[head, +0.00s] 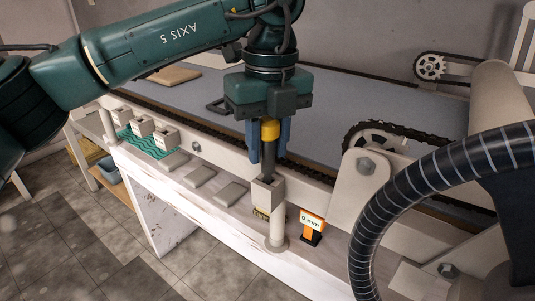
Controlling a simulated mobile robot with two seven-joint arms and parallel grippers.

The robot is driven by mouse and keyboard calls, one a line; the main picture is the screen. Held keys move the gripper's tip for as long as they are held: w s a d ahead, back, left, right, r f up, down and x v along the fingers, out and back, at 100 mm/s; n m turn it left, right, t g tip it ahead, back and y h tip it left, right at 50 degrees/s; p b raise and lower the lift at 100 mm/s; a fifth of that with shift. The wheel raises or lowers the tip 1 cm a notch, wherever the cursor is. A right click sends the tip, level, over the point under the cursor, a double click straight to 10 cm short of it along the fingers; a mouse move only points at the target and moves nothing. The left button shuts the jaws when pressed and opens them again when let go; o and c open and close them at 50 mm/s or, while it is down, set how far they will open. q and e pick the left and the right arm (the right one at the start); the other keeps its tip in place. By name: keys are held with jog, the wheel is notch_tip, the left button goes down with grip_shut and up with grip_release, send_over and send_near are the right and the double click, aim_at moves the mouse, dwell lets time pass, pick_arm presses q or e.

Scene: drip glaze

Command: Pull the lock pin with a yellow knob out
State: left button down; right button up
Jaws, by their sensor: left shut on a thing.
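The lock pin has a yellow knob (270,130) on a dark shaft (269,160). The shaft stands upright over a pale block (267,193) beside a white post at the front edge of the machine. I cannot tell how deep its lower end sits in the block. My left gripper (270,146) points straight down, with its blue fingers on both sides of the knob and upper shaft, shut on the pin. The gripper body covers the top of the knob. My right gripper is not in view.
A conveyor with a grey belt (370,105) and chains runs behind. Several pale blocks and flat plates (200,176) line the front ledge at left. An orange gauge reading "0 mm" (311,224) stands right of the post. A black ribbed hose (385,200) arches at right.

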aim_at(268, 118)
pick_arm(q)
jog(key=shift+r, duration=0.15)
dwell(0.3)
jog(key=shift+r+p, duration=1.55)
jog(key=shift+r, duration=0.65)
jog(key=shift+r+p, duration=1)
jog(key=shift+r, duration=0.55)
